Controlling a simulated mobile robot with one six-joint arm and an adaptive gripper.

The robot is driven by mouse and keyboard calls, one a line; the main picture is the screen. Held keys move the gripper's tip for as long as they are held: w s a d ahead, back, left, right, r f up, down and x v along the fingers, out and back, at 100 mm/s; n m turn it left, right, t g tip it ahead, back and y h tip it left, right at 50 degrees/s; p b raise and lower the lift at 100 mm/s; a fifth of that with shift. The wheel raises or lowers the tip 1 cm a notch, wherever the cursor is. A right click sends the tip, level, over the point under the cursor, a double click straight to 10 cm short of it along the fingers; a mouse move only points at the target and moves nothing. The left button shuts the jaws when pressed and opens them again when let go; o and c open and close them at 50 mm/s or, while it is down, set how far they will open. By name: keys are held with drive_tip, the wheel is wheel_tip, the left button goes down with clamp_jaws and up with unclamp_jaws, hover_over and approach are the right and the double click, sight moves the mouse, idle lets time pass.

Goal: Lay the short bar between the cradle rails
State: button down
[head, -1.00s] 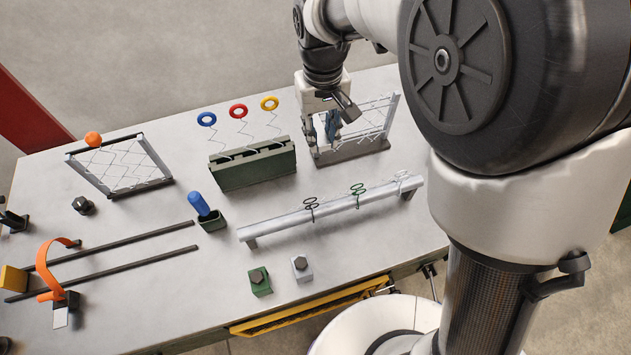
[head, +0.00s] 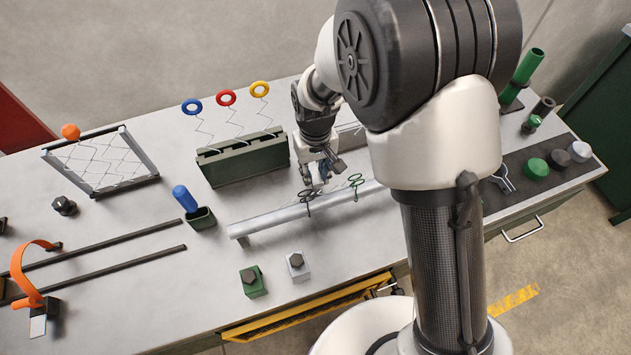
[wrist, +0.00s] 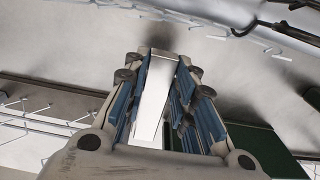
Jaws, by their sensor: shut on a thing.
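My gripper (head: 317,182) is above the workbench, just behind the long silver rail with dark and green wire clips (head: 300,212). In the wrist view its blue-padded fingers (wrist: 160,75) are shut on a pale, flat metal bar, the short bar (wrist: 155,95), which lies lengthwise between them. The bar cannot be made out in the head view. Two parallel dark rods (head: 115,262) lie at the left of the bench; I cannot tell whether these are the cradle rails. A wire-mesh frame behind my arm is mostly hidden.
A green block (head: 240,160) with wires and coloured rings stands left of my gripper. Another mesh frame (head: 110,185), a blue-handled tool (head: 186,199) in a green cup, and green (head: 252,282) and grey (head: 297,266) bolt blocks stand nearby. An orange arch (head: 22,270) stands front left.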

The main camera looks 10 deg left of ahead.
drive_tip(key=shift+f+b, duration=0.5)
drive_tip(key=shift+f, duration=1.4)
drive_tip(key=shift+f, duration=0.2)
drive_tip(key=c, duration=1.3)
unclamp_jaws()
drive_tip(key=shift+r, duration=0.1)
wheel_tip(320, 180, up, 12)
drive_tip(key=p, duration=0.4)
drive_tip(key=shift+r, duration=0.1)
drive_tip(key=shift+d+r, duration=0.1)
